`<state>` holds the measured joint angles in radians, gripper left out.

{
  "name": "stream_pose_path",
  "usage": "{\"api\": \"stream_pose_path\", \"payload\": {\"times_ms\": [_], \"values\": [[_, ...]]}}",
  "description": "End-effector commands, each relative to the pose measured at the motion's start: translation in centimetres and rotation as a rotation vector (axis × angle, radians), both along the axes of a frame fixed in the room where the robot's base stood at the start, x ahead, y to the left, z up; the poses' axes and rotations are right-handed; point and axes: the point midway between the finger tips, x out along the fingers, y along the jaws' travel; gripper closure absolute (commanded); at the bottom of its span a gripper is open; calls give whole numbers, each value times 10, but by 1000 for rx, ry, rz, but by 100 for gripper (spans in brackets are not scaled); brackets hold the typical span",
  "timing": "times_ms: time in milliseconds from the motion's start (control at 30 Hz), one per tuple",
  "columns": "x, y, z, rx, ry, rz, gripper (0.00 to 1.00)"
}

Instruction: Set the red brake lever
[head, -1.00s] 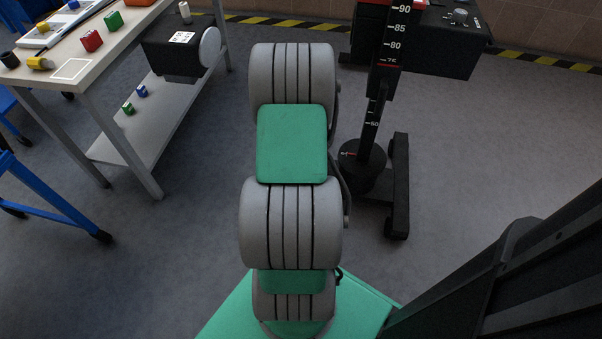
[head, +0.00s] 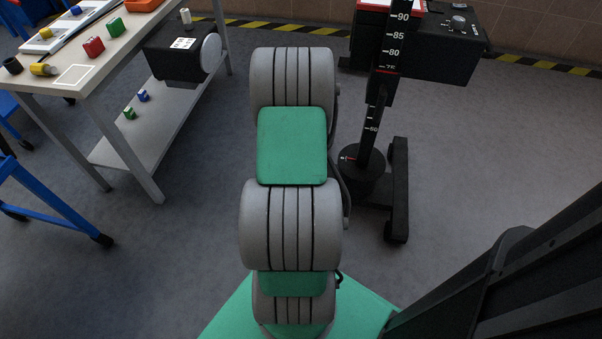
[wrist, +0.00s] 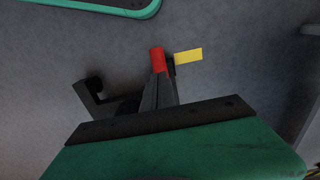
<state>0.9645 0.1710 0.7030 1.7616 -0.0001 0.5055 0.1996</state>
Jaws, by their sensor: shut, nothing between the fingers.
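The red brake lever (wrist: 158,59) shows in the wrist view as a short red bar, just beyond the tips of my gripper (wrist: 163,78). The dark fingers are together with nothing between them, and their tips overlap the lower end of the red bar in the picture. I cannot tell whether they touch it. A yellow tag (wrist: 188,56) sticks out to the right of the lever. In the head view my arm hides the gripper, and I cannot make out the lever.
A black hooked part (wrist: 90,90) lies left of the fingers. In the head view a black scale column (head: 384,70) on a dark wheeled base stands right of my arm. A workbench (head: 110,50) with coloured blocks stands at the left.

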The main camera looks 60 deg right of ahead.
Motion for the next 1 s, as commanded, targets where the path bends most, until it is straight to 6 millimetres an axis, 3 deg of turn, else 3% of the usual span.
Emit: {"api": "stream_pose_path", "payload": {"times_ms": [700, 1000], "values": [[0, 0, 77, 0, 0, 0, 100], [0, 0, 79, 1, 0, 0, 100]]}}
